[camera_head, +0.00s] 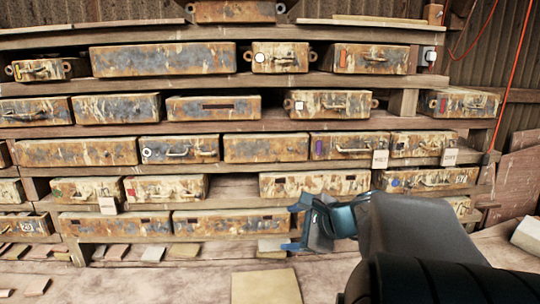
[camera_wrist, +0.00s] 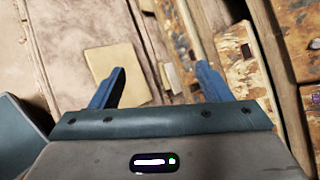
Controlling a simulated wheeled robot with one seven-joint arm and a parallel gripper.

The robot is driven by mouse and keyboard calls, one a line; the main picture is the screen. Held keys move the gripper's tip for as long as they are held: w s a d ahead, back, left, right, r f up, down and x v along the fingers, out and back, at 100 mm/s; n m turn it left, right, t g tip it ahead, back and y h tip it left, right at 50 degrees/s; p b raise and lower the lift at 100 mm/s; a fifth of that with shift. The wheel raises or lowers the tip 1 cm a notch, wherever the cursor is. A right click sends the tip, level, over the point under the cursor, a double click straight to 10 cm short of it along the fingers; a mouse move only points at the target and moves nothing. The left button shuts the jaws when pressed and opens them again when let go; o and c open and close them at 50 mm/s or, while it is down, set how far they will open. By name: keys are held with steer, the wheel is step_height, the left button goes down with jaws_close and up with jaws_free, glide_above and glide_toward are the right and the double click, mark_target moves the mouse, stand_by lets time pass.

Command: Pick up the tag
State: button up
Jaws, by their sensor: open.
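Several small pale tags show on the shelf edges in the head view; I cannot tell which one is meant. One tag (camera_head: 380,159) with dark print hangs at centre right, another printed tag (camera_head: 450,157) is at its right, and a third pale tag (camera_head: 107,206) is at lower left. My gripper (camera_head: 294,227) has blue fingers and is in front of the lower shelves, left of and below the two right tags. In the wrist view my gripper (camera_wrist: 158,85) is open, with nothing held between its fingers.
Wooden shelves (camera_head: 265,126) hold rows of rusty moulds, some with handles, such as one mould (camera_head: 330,103). Small tiles (camera_head: 186,250) line the foot of the shelves. A square tan board (camera_head: 265,287) lies on the surface in front. A red cable (camera_head: 510,75) hangs at right.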

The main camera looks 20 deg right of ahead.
steer(key=w+d+r+m+t+h, duration=0.1)
steer(key=d+r+m+t+h, duration=0.25)
steer(key=d+m, duration=0.6)
steer(key=m+t+h, duration=0.3)
steer(key=m+h, duration=0.3)
steer(key=m, duration=0.2)
glide_toward(382, 155)
steer(key=p+x, duration=0.3)
steer(key=x, duration=0.4)
steer(key=shift+r+p, duration=0.15)
steer(key=shift+p, duration=0.25)
steer(key=shift+w+d, duration=0.1)
steer(key=shift+w, duration=0.5)
steer(key=shift+c, duration=0.3)
steer(key=c, duration=1.2)
steer(key=shift+c, duration=0.2)
